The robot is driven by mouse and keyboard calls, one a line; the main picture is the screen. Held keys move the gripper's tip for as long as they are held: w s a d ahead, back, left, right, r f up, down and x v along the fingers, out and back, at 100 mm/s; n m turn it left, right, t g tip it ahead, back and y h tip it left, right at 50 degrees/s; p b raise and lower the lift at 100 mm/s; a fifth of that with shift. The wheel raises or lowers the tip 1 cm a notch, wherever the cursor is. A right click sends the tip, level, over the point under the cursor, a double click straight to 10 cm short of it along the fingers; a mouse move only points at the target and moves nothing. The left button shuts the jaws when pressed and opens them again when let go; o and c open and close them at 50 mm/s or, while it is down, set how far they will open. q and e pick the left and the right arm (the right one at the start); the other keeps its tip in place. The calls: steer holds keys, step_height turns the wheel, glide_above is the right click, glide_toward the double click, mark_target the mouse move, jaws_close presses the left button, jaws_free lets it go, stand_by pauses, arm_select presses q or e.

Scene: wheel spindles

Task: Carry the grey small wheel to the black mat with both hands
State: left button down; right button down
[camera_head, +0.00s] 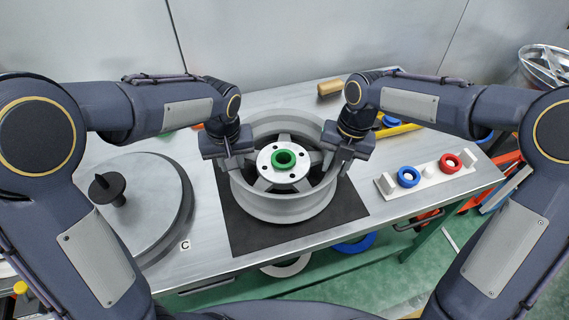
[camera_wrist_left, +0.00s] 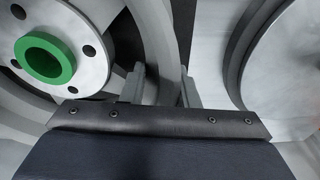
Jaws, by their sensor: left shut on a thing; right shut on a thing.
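The grey small wheel (camera_head: 268,208) is at the middle of the table, over the black mat (camera_head: 238,232). It lies flat, with a green ring at its hub. I cannot tell whether it touches the mat. My left gripper (camera_head: 236,164) is shut on the wheel's left rim, and my right gripper (camera_head: 336,166) is shut on its right rim. In the left wrist view the wheel (camera_wrist_left: 152,40) shows at the left, and the left gripper's fingers (camera_wrist_left: 163,88) straddle its rim. The mat's far part is hidden by the wheel and arms.
A round grey disc with a black knob (camera_head: 150,215) lies on the table at the left, close to the mat. A white rack (camera_head: 430,178) with blue and red rings stands at the right. A wooden block (camera_head: 329,88) and a yellow tool lie farther back.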

arm_select(q)
steer(key=shift+w, duration=0.45)
arm_select(e)
steer(key=shift+w+r, duration=0.2)
steer(key=shift+w, duration=0.3)
arm_select(q)
steer(key=shift+s+r, duration=0.1)
arm_select(e)
steer(key=shift+s, duration=0.1)
